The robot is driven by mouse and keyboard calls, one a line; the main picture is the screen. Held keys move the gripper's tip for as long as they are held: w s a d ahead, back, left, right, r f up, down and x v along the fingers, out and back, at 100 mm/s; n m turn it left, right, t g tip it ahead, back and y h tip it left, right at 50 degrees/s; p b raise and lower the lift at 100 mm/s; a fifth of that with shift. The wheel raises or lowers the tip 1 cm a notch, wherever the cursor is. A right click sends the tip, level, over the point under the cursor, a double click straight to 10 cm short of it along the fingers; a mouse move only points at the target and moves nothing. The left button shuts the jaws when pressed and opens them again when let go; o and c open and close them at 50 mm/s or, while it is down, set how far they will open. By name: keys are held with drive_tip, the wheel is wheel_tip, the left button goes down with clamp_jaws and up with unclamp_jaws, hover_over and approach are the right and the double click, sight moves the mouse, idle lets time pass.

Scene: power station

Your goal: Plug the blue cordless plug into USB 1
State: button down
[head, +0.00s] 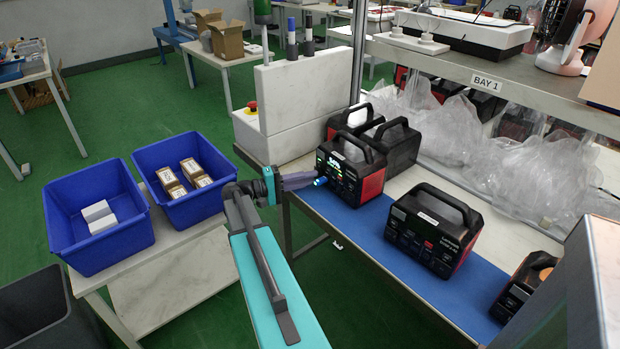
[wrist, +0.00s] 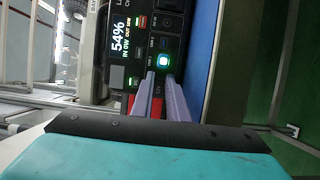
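The blue cordless plug (head: 320,181) glows cyan at the tip of my gripper (head: 314,180), close in front of a black and red power station (head: 350,172). In the wrist view the glowing plug (wrist: 163,60) sits at the ends of my two grey fingers (wrist: 162,80), which are close together on either side of it. Its light falls green on the station's panel (wrist: 138,62), whose display reads 54%. Small USB labels show near the plug, too small to tell apart. I cannot tell whether the plug touches the panel or is in a port; it hides what lies behind it.
More power stations stand behind (head: 398,142) and to the right (head: 435,230) on the blue-matted bench (head: 400,285). Two blue bins (head: 98,253) (head: 208,200) stand on the left table. Clear plastic bags (head: 440,130) lie under the shelf. The green floor between is free.

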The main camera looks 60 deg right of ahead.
drive_tip(key=shift+s+n+t+h+b, duration=0.3)
drive_tip(key=shift+t+b, duration=0.1)
drive_tip(key=shift+s+t, duration=0.1)
drive_tip(key=shift+t, duration=0.2)
drive_tip(key=shift+s+n+t+h+b, duration=0.1)
drive_tip(key=shift+n+t+h+b, duration=0.3)
drive_tip(key=shift+n+b, duration=0.1)
drive_tip(key=shift+s+d+n+t+h+b, duration=0.1)
drive_tip(key=shift+n+t+h+b, duration=0.2)
drive_tip(key=shift+n+t+b, duration=0.15)
drive_tip(key=c, duration=1.7)
unclamp_jaws()
